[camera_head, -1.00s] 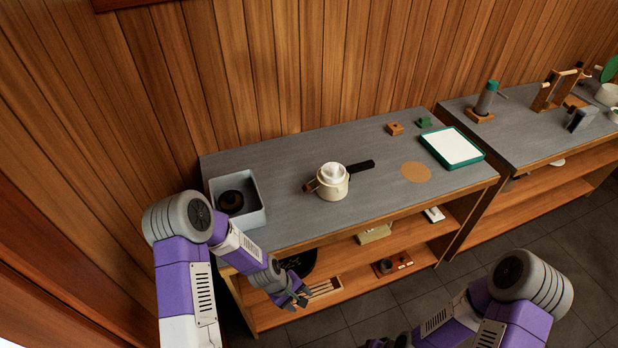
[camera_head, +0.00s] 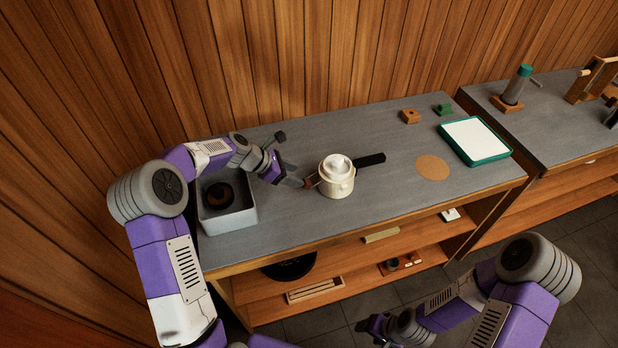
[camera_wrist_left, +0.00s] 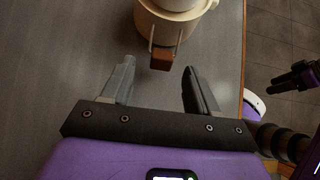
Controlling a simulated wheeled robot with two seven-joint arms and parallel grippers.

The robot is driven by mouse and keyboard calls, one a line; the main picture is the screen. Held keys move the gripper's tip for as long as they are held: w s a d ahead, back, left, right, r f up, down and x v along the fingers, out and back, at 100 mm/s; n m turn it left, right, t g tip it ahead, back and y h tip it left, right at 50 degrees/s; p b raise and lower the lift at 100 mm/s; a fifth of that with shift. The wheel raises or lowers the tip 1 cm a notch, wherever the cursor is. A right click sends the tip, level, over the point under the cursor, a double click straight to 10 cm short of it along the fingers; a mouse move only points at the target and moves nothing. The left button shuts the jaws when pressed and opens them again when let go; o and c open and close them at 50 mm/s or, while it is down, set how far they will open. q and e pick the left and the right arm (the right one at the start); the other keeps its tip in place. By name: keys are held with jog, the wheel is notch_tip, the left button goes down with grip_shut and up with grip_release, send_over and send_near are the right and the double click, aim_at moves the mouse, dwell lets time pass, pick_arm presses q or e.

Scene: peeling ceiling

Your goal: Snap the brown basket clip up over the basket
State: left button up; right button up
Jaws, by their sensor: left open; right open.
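The basket holder is a cream round pot (camera_head: 337,181) with a white mound on top and a black handle (camera_head: 370,160) to its right. The brown basket clip (camera_head: 312,180) sticks out low on its left side. In the left wrist view, the clip (camera_wrist_left: 161,60) hangs on two thin wires from the pot (camera_wrist_left: 168,22). My left gripper (camera_head: 303,183) is open, with the clip just beyond and between its fingertips in the wrist view; I cannot tell whether they touch. My right gripper (camera_head: 372,326) is open and empty, low in front of the shelves.
A grey open box (camera_head: 225,220) with a dark ring inside stands on the left of the grey tabletop. A brown disc (camera_head: 432,167), a green-edged tray (camera_head: 475,140) and small brown and green blocks lie right. Shelves below hold several items. A second table stands further right.

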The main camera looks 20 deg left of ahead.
aim_at(306, 180)
pick_arm(q)
jog(key=x, duration=0.6)
jog(key=shift+s+d+b, duration=0.15)
jog(key=shift+d+b, duration=0.05)
jog(key=shift+b, duration=0.2)
jog(key=c, duration=0.9)
notch_tip(306, 180, up, 2)
jog(key=g+y+p, duration=0.2)
jog(key=y+p, duration=0.1)
jog(key=p, duration=0.9)
jog(key=shift+d+y, duration=0.1)
jog(key=shift+y, duration=0.2)
jog(key=shift+r+g+y+p, duration=0.2)
jog(key=shift+g+y+p, duration=0.4)
jog(key=shift+p, duration=0.35)
jog(key=shift+r+g+y+p, duration=0.1)
jog(key=shift+g+y+p, duration=0.2)
jog(key=shift+y+p, duration=0.2)
